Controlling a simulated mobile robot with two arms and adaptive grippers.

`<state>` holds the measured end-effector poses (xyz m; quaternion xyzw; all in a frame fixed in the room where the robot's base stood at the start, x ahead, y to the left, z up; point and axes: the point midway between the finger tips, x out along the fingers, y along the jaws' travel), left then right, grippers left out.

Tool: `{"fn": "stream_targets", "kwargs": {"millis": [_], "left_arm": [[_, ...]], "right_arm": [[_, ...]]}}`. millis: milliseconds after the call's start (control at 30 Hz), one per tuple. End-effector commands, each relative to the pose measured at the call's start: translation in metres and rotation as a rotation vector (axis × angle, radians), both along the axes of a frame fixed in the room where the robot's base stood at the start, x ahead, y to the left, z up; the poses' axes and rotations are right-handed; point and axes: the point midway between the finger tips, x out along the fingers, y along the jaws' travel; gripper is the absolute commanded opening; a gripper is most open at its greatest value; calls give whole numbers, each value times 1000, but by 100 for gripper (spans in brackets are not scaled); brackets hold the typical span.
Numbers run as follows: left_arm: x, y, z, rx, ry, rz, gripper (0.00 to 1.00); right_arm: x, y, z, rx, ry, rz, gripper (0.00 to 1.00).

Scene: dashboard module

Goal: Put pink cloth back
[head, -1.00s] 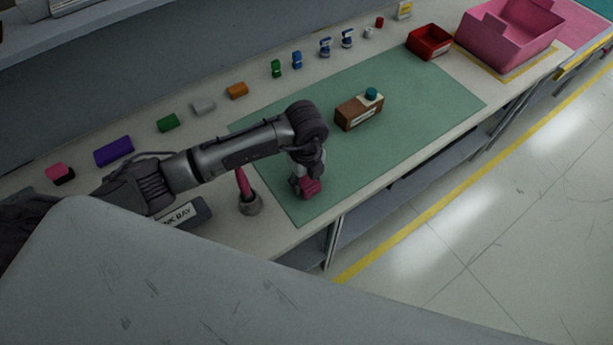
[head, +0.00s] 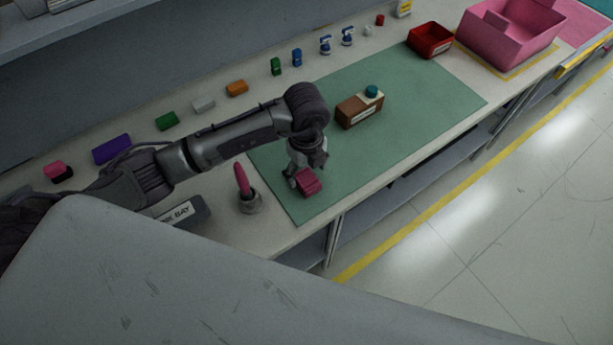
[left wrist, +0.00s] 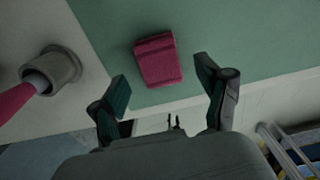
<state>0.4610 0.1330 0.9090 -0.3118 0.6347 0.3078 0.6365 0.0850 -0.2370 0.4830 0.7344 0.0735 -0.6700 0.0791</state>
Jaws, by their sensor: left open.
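The pink cloth (head: 308,183) is a small folded dark-pink block on the green mat (head: 420,105), near the mat's front left corner. In the left wrist view the cloth (left wrist: 158,60) lies just beyond the fingertips, roughly centred between them. My left gripper (head: 299,178) is open and empty, close beside the cloth; the head view does not show clearly whether they touch. A grey tray (head: 185,213) has a label partly hidden by my body, reading "...NK BAY". My right gripper is not in view.
A grey holder (head: 249,205) with a pink-handled tool stands left of the mat. A brown box (head: 358,110) with a teal top stands on the mat. Several coloured blocks line the back; a red tray (head: 430,39) and pink bin (head: 510,35) stand far right.

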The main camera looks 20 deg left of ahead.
Motion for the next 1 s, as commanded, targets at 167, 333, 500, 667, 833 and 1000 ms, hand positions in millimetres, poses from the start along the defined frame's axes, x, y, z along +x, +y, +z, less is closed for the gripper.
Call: {"fn": "stream_targets", "kwargs": {"millis": [167, 333, 500, 667, 833, 1000], "left_arm": [[1, 0, 39, 0, -6, -2, 76], [1, 0, 69, -1, -4, 0, 76], [0, 1, 84, 0, -1, 0, 76], [0, 1, 87, 0, 0, 0, 76], [0, 1, 87, 0, 0, 0, 76], [0, 1, 86, 0, 0, 0, 76]], "right_arm": [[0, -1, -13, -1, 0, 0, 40], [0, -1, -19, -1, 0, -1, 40], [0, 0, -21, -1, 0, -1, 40], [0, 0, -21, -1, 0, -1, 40], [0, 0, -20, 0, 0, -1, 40], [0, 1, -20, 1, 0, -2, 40]]}}
